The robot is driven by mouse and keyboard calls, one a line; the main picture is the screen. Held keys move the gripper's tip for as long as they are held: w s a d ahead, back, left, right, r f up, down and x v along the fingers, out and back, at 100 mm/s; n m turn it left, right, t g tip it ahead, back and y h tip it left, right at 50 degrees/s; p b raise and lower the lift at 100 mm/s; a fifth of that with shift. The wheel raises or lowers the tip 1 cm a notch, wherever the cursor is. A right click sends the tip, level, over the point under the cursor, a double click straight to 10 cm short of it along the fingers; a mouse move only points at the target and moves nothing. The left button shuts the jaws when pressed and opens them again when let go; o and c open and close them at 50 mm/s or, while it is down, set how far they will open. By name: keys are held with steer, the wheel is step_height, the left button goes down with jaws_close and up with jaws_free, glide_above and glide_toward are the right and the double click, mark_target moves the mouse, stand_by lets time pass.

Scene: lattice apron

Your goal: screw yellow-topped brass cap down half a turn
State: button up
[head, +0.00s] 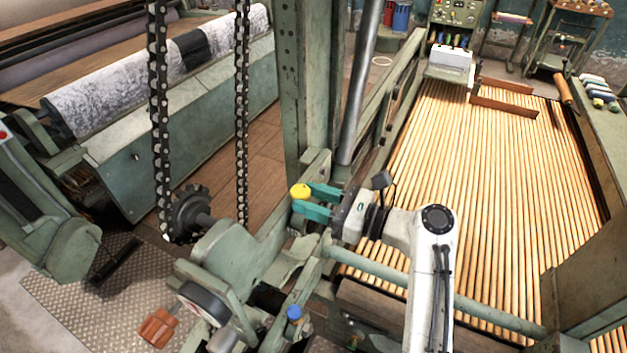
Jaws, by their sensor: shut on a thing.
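The yellow-topped brass cap (300,191) sits on the green machine frame near the middle of the head view. My gripper (309,200) reaches it from the right, its two teal fingers shut on the cap's sides. The yellow top shows above the fingertips. The brass part and its thread are mostly hidden by the fingers and the frame. A similar blue-topped cap (294,313) stands on the frame lower down, apart from my gripper.
A chain (159,100) and toothed sprocket (192,212) stand to the left. A green upright post (303,90) rises just behind the cap. The wooden slat lattice (490,190) fills the right side. An orange-brown block (158,328) lies on the floor plate.

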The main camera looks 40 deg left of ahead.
steer(key=shift+s+r+m+t+y+p, duration=0.15)
steer(key=shift+m+t+p, duration=0.35)
steer(key=shift+t+p, duration=0.25)
steer(key=shift+s+f+m+t+y+p, duration=0.15)
steer(key=shift+m+t+p, duration=0.35)
steer(key=shift+t+p, duration=0.25)
steer(key=shift+s+d+m+t, duration=0.1)
steer(key=shift+m+t, duration=0.7)
steer(key=shift+t, duration=0.5)
steer(key=o, duration=0.8)
steer(key=d, duration=0.3)
steer(key=d+b, duration=0.1)
steer(key=d, duration=0.6)
steer(key=shift+s+d+b, duration=0.35)
steer(key=shift+s+d, duration=0.05)
